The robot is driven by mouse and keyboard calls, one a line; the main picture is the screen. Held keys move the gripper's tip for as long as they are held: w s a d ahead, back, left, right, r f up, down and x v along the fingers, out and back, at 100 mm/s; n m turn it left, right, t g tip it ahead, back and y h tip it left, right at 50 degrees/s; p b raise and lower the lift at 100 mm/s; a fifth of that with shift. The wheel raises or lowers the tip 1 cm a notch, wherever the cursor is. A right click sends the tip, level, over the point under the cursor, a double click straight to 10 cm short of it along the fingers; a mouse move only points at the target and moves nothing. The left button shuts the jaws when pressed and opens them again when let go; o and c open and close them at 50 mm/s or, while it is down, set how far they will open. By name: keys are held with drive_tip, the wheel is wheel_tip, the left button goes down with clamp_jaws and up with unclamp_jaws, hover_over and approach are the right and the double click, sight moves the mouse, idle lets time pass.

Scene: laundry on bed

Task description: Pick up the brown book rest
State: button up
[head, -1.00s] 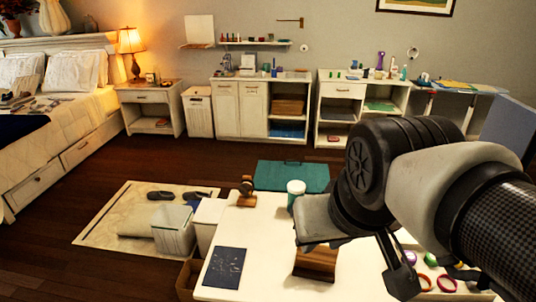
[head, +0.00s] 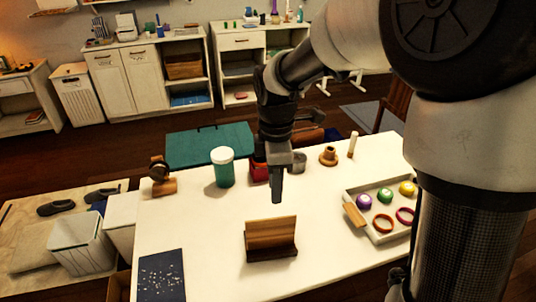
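The brown book rest (head: 270,238) is a small wooden stand with an upright back and a darker base. It stands upright near the front middle of the white table (head: 210,225). My gripper (head: 277,198) points down just behind and above the book rest, apart from it. I see the gripper edge-on, so the gap between its fingers is hidden. Nothing shows held in it.
A grey tray (head: 382,235) with coloured rings and round items lies at the right. A dark blue speckled booklet (head: 162,275) lies at the front left.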

drive_tip(key=b, duration=0.4)
hover_over(271, 246)
drive_tip(key=shift+n, duration=0.3)
drive_tip(key=f, duration=1.8)
drive_tip(key=shift+w+f, duration=0.15)
drive_tip(key=shift+w, duration=0.05)
drive_tip(key=shift+f, duration=0.25)
clamp_jaws()
idle(0.5)
